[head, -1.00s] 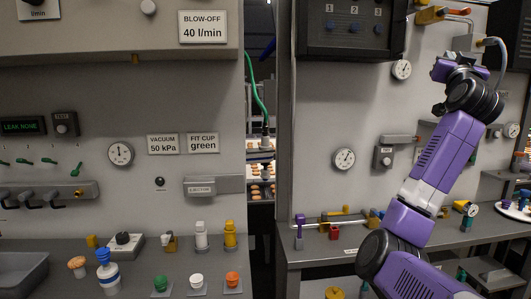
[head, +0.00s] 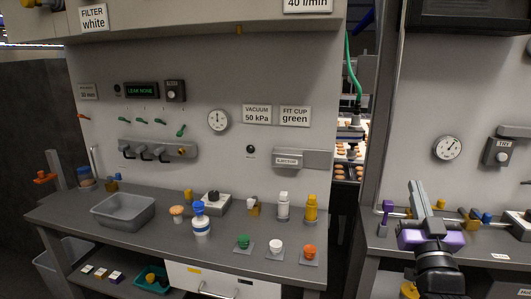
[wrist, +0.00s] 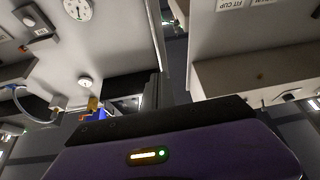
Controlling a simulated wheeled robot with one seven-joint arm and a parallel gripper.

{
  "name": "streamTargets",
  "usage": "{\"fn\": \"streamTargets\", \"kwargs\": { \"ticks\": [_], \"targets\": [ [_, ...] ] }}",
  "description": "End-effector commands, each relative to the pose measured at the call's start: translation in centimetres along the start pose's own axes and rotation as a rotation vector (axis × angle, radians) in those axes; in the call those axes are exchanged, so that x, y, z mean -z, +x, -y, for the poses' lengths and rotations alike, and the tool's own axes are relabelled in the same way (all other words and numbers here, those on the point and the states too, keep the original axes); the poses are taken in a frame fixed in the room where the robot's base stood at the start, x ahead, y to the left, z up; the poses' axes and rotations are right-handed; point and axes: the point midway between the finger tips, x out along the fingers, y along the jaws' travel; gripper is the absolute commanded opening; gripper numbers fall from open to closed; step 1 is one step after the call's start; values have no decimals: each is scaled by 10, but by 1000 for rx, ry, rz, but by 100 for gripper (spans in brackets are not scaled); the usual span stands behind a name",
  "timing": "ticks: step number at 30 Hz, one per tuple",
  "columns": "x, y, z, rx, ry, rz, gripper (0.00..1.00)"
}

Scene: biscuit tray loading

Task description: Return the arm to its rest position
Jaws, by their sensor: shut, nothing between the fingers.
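My gripper (head: 418,195) is in the lower right of the head view, in front of the right-hand bench. Its purple body and grey end point up and away from me. It is shut and holds nothing. My black wrist joint shows just below it. In the wrist view the purple gripper housing (wrist: 165,150) fills the bottom, with a small lit indicator on it. The wrist picture is tilted, with the FIT CUP sign upside down at the top.
The left bench (head: 150,222) holds a grey bin (head: 122,211), a blue-and-white bottle (head: 200,220), and green, white and orange cups. The right bench (head: 375,244) carries small fittings close around my gripper. A dark gap with biscuit trays (head: 347,172) lies between the wall panels.

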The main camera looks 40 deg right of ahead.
Motion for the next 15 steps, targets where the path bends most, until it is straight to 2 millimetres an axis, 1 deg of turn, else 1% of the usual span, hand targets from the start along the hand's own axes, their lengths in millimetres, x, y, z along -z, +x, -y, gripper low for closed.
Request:
{"fn": "streamTargets", "kwargs": {
  "ticks": [1, 2, 3, 5, 6, 8, 9, 11, 12, 14, 15],
  "targets": [
    [-9, -22, 18, 41, 10, 18, 0],
    [-11, -34, 28, 64, 18, 24, 0],
    [-15, -50, 40, 92, 27, 33, 0],
    [-19, -74, 57, 136, 42, 48, 0],
    [-21, -91, 68, 166, 52, 59, 0],
    [-23, -116, 83, 209, 68, 77, 0],
    [-25, -133, 92, 238, 79, 91, 0],
    [-25, -159, 104, 281, 95, 111, 0],
    [-26, -176, 111, 310, 105, 128, 0],
    [-25, -201, 121, 352, 121, 153, 0],
    [-24, -218, 126, 380, 130, 171, 0]
  ]
}}
